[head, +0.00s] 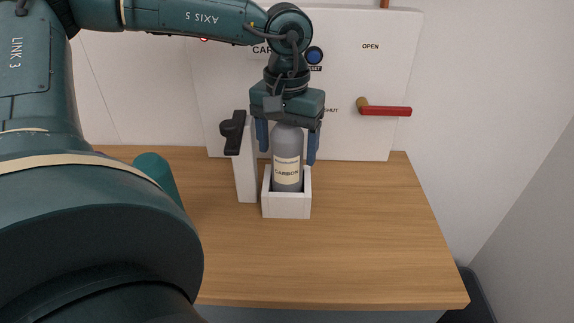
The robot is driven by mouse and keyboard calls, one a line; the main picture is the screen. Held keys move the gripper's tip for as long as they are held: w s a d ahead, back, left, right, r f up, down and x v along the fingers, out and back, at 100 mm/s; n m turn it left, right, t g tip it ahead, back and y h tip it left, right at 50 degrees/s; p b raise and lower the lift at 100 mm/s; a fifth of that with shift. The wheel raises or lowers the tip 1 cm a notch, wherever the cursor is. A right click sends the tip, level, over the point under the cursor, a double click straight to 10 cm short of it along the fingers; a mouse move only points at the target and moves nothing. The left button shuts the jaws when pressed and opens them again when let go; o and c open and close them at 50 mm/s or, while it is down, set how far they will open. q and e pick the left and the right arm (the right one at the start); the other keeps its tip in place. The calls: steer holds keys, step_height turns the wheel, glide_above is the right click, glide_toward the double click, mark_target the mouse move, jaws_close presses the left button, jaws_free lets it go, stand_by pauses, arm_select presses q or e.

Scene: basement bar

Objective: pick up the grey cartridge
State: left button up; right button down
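The grey cartridge (287,184) stands upright in a white open-topped holder (286,211) on the wooden counter. Its label reads "CARBON". My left gripper (287,157) points down over it, with one blue finger on each side of its upper part. A gap shows between each finger and the cartridge, so the gripper looks open. The gripper body hides the cartridge's top. My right gripper is not in view.
A white upright post with a black lever (234,133) stands just left of the holder. Behind is a white panel (350,85) with a red-handled valve (385,111) and a blue button (314,55). The wooden counter (380,235) is clear at right and in front.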

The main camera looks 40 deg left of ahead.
arm_select(q)
steer(key=c, duration=1.5)
steer(key=shift+r, duration=0.1)
steer(key=shift+r, duration=0.1)
